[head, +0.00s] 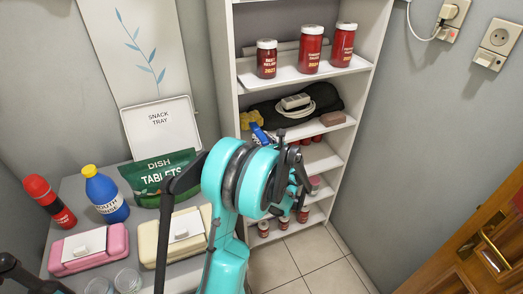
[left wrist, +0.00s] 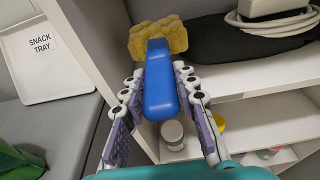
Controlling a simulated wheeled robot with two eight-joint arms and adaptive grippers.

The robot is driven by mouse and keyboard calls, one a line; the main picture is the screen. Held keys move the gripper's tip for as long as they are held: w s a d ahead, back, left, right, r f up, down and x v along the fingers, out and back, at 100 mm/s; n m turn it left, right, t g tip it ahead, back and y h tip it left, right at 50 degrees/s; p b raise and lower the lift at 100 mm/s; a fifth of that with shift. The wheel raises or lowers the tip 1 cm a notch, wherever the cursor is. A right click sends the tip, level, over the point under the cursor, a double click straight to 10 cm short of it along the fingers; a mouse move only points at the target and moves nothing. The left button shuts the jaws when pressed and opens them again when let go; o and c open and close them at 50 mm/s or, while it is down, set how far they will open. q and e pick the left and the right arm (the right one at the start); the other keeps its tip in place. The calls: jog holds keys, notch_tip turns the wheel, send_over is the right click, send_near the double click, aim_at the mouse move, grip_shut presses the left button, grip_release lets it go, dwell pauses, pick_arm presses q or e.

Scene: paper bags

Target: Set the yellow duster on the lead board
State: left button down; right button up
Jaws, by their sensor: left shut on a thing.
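The yellow duster (head: 250,118) has a fluffy yellow head and a blue handle. My left gripper (head: 284,146) is shut on the handle, and the head points away toward the shelf unit. In the left wrist view the duster (left wrist: 160,38) lies between the two fingers of the gripper (left wrist: 160,88). The lead board (head: 331,126) is the white shelf that carries a white power lead (head: 296,103) on a dark cloth. The duster's head is at the left end of this board; whether it touches the board I cannot tell. My right gripper is not in view.
A dark cloth (left wrist: 250,68) fills much of the lead board, with a brown block (head: 332,118) at its right. Jars (head: 311,50) stand on the shelf above, and several more below. The unit's left side panel (head: 225,75) is close to the duster.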

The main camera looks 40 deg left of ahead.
pick_arm(q)
jog(key=shift+s+a+f, duration=0.1)
jog(key=shift+a+f, duration=0.3)
jog(key=shift+a, duration=0.05)
notch_tip(320, 180, down, 4)
jog(key=shift+r+b, duration=0.2)
jog(key=shift+b, duration=0.85)
jog(key=shift+f, duration=0.1)
jog(key=c, duration=1.2)
grip_release()
